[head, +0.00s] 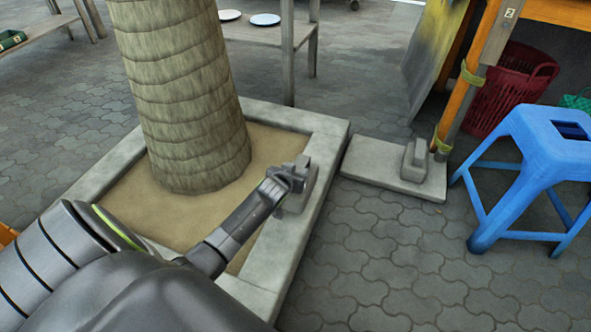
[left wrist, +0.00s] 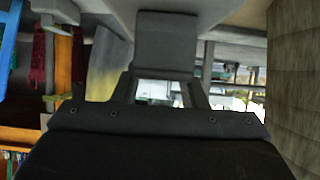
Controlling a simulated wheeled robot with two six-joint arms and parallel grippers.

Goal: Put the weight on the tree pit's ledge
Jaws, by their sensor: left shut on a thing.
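The weight (head: 297,199) is a grey block, mostly behind the gripper in the head view. It also shows in the left wrist view (left wrist: 167,45), held between the fingers. My left gripper (head: 287,180) is shut on its upper part. The weight is over the right side of the tree pit's ledge (head: 285,240), a pale stone border around sandy soil and a ringed trunk. It looks upright and very close to the ledge; I cannot tell for sure whether it touches. My right gripper is not in view.
A similar grey weight (head: 415,160) sits on a stone slab (head: 380,168) right of the pit, by an orange post. A blue stool (head: 540,150) and a red basket (head: 512,85) stand farther right. The trunk (head: 185,95) rises left of my gripper. Paving in front is clear.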

